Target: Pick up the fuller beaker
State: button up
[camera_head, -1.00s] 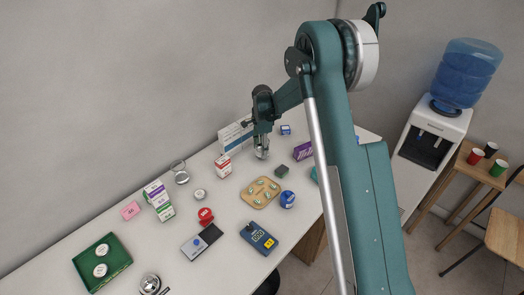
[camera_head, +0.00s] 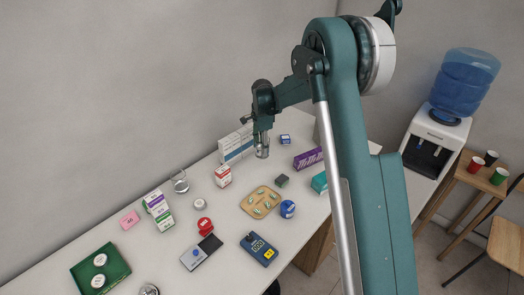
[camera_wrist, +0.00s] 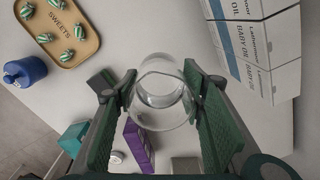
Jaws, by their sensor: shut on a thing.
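My gripper (camera_head: 262,146) is shut on a clear glass beaker (camera_head: 262,153) above the back part of the white counter. In the wrist view the beaker (camera_wrist: 162,98) sits between the two green finger pads, with its round rim facing the camera. It looks clear, and I cannot tell how much is in it. A second clear beaker (camera_head: 180,182) stands on the counter to the left, near the wall, apart from my gripper. Its fill is too small to read.
A red and white box (camera_head: 222,176), a sweets tray (camera_head: 260,202) and a purple box (camera_head: 308,158) are near. A green tray (camera_head: 118,262) lies front left.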

jog(key=shift+r, duration=0.7)
dwell(0.6)
